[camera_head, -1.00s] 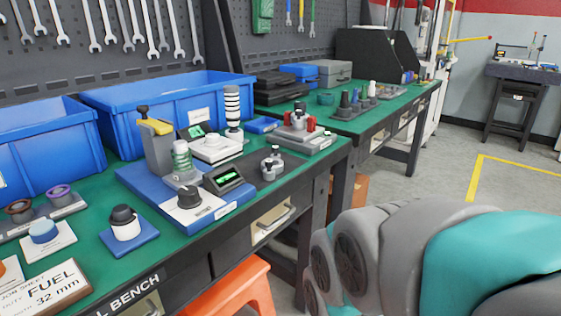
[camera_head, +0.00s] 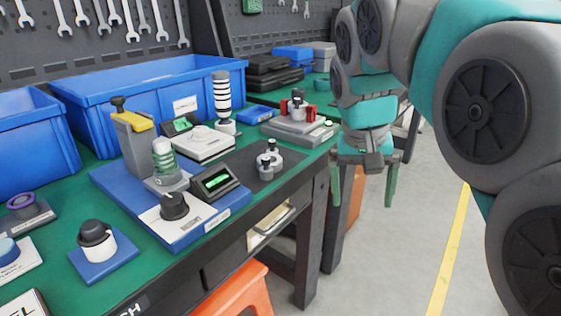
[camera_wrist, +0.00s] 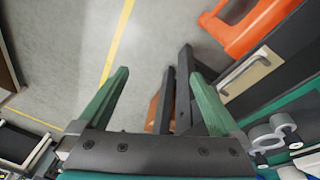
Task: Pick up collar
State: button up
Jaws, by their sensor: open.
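A grey rounded part with black knobs (camera_head: 268,160), which looks like the collar, stands on a dark mat (camera_head: 244,164) near the bench's front edge. Similar grey rounded shapes show at the lower right edge of the wrist view (camera_wrist: 272,131). My gripper (camera_head: 363,186) is open and empty, with its green fingers pointing down. It hangs beyond the bench's right end, over the floor, to the right of the collar and apart from it. In the wrist view the open fingers (camera_wrist: 158,76) frame floor and bench legs.
Right of the mat is a grey fixture with red clamps (camera_head: 297,124). Left of it is a blue-based test station (camera_head: 130,190) with a small display. Blue bins (camera_head: 140,112) line the back. An orange stool (camera_head: 235,290) stands below the front edge. The floor at right is clear.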

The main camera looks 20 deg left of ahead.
jog(key=w+a+r+t, duration=0.1)
jog(key=w+a+r, duration=0.15)
jog(key=a, duration=0.25)
jog(key=w+a+r+t, duration=0.1)
jog(key=w+a+r, duration=0.15)
jog(key=a, duration=0.35)
jog(key=y, duration=0.1)
send_near(269, 154)
jog(key=s+d+f, duration=0.1)
jog(key=d, duration=0.1)
jog(key=shift+w+a+f+t+b, duration=0.1)
jog(key=shift+w+f+t+b, duration=0.05)
jog(key=shift+f, duration=0.35)
jog(key=shift+w+a+f+t+b, duration=0.1)
jog(key=shift+w+f+t+b, duration=0.05)
jog(key=shift+f, duration=0.4)
jog(key=shift+a+f, duration=0.2)
jog(key=shift+f, duration=0.65)
jog(key=shift+p+x, duration=0.3)
jog(key=shift+x, duration=1.45)
jog(key=shift+a, duration=0.2)
grip_shut()
